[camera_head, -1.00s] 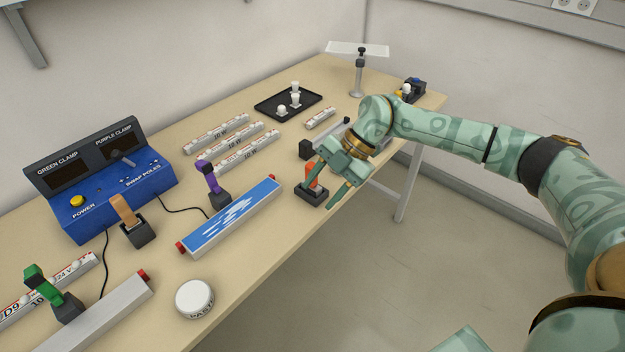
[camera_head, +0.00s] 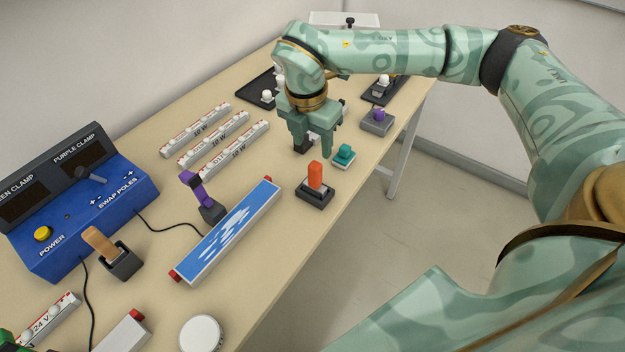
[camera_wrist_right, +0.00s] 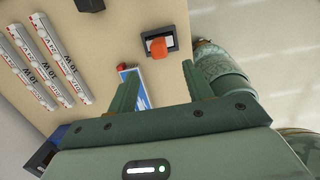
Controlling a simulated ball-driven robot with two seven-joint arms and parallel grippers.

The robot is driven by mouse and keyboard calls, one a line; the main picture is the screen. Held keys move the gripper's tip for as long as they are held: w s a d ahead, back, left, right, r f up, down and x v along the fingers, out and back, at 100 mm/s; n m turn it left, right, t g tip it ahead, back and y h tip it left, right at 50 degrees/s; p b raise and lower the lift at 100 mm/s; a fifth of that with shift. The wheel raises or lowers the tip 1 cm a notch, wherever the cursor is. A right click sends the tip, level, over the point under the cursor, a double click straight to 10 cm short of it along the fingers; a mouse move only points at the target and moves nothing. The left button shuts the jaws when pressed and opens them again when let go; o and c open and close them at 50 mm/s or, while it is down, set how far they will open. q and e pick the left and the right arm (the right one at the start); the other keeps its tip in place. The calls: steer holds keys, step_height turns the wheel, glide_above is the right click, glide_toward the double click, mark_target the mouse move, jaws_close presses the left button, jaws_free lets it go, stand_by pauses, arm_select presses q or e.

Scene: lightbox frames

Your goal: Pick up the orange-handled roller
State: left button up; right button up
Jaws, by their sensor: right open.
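The roller's orange handle (camera_head: 315,175) stands upright in a dark holder (camera_head: 315,196) near the table's right edge. In the right wrist view the orange handle (camera_wrist_right: 158,47) shows at the top, beyond the fingertips. My right gripper (camera_head: 313,148) points down over the table, farther back than the handle and apart from it. Its two fingers are spread and hold nothing; they also show in the wrist view (camera_wrist_right: 159,75). The roller's lower part is hidden in the holder.
A teal-topped item (camera_head: 343,156) and a purple-topped item (camera_head: 380,117) stand behind the orange handle. A blue-and-white panel bar (camera_head: 228,232) lies in front. A purple clamp (camera_head: 205,195) stands left, beside several white tubes (camera_head: 234,148). Right of the table edge is open floor.

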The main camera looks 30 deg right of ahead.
mark_target(315, 164)
steer(key=f, duration=0.5)
steer(key=shift+w+d+f+b, duration=0.15)
steer(key=shift+w+d+b, duration=0.15)
steer(key=shift+b, duration=0.05)
steer(key=shift+f, duration=0.2)
steer(key=shift+d+f, duration=0.1)
steer(key=shift+f, duration=0.25)
steer(key=f, duration=0.1)
steer(key=f+b, duration=0.1)
steer(key=f, duration=0.2)
steer(key=shift+w+d+f, duration=0.15)
steer(key=shift+d+f, duration=0.05)
steer(key=shift+d, duration=0.15)
arm_select(q)
steer(key=shift+w+f, duration=0.25)
steer(key=shift+f, duration=0.35)
steer(key=shift+w+f, duration=0.2)
steer(key=shift+f, duration=0.4)
arm_select(e)
steer(key=shift+c, duration=1.2)
arm_select(q)
steer(key=shift+s, duration=0.1)
arm_select(e)
steer(key=c, duration=0.8)
